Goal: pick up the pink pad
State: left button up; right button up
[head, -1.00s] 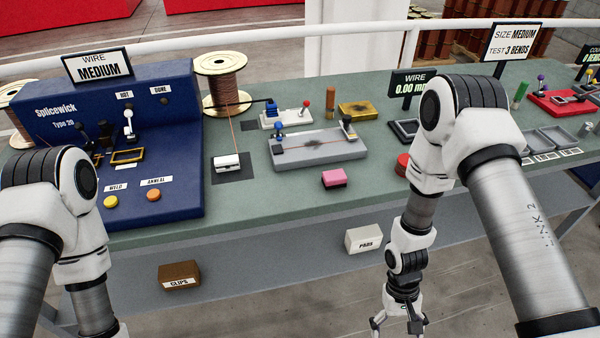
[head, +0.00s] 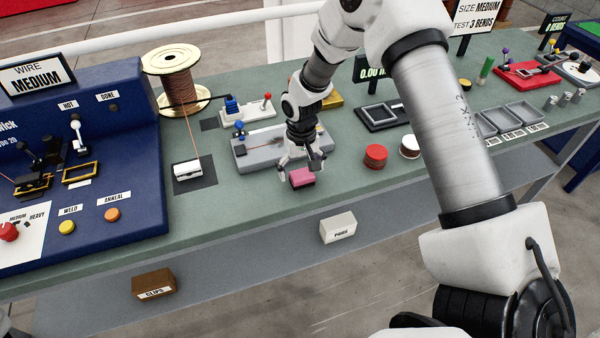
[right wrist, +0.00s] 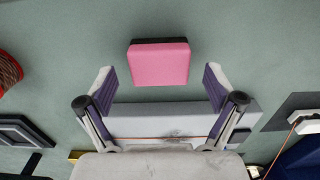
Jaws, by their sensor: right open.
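The pink pad (head: 302,178) lies on the green bench top, in front of the grey plate fixture. In the right wrist view the pad (right wrist: 160,62) is a pink block with a dark strip along its far edge. My right gripper (head: 301,167) is just above and behind the pad in the head view. In the right wrist view its two fingers (right wrist: 159,86) are spread wide, with the pad between and a little beyond the fingertip line. The fingers do not touch the pad. My left gripper is not in view.
The grey plate fixture (head: 254,152) lies right behind the pad, under my right gripper. A white clamp (head: 187,170) stands left. The bench's front edge is close.

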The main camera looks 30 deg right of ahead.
jog(key=shift+s+f, duration=0.1)
jog(key=shift+f, duration=0.45)
jog(key=shift+s+f, duration=0.1)
jog(key=shift+f, duration=0.05)
jog(key=shift+s, duration=0.1)
jog(key=shift+c, duration=0.6)
jog(key=c, duration=1.1)
jog(key=shift+c, duration=0.2)
